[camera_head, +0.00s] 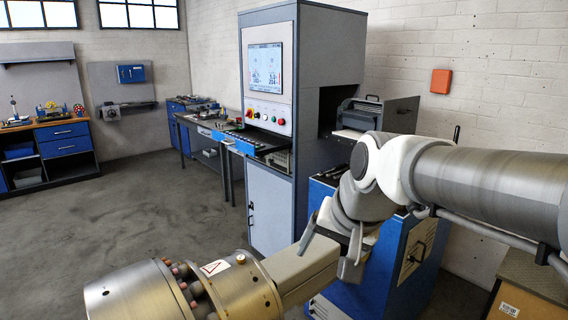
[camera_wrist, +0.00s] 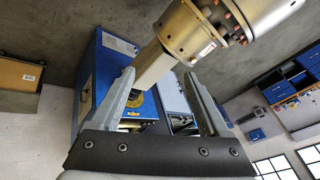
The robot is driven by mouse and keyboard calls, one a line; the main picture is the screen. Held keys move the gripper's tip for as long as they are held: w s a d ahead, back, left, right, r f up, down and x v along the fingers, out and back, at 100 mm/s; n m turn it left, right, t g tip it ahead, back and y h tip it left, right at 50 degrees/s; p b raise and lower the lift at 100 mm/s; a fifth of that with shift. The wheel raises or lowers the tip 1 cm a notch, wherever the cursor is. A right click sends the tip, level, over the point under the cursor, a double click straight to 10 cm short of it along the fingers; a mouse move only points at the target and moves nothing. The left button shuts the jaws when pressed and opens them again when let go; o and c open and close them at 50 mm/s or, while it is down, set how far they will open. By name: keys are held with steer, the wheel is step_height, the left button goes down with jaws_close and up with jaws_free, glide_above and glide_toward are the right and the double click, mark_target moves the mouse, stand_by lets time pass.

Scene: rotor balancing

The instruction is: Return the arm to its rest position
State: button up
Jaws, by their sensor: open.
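My arm (camera_head: 470,190) reaches in from the right edge of the head view and bends down at a white joint. My gripper (camera_head: 328,250) is at its lower end, close to the grey beam of the large metal rotor (camera_head: 185,295). In the wrist view my gripper (camera_wrist: 159,75) shows two grey fingers spread apart, with nothing held between them. The beam (camera_wrist: 155,65) and the rotor (camera_wrist: 205,30) show beyond the fingers. I cannot tell whether a finger touches the beam.
A tall grey cabinet (camera_head: 270,180) with a screen (camera_head: 265,68) stands behind the gripper. A blue cabinet (camera_head: 365,265) is below the arm. A wooden box (camera_head: 530,290) is at lower right. Workbenches (camera_head: 62,132) line the back. The floor (camera_head: 130,205) at left is clear.

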steer(key=s+d+f+n+h, duration=0.2)
steer(key=s+d, duration=0.5)
steer(key=s, duration=0.6)
step_height(320, 180, down, 2)
steer(key=shift+s+f+n, duration=0.2)
steer(key=shift+s+n, duration=0.15)
steer(key=shift+n, duration=0.35)
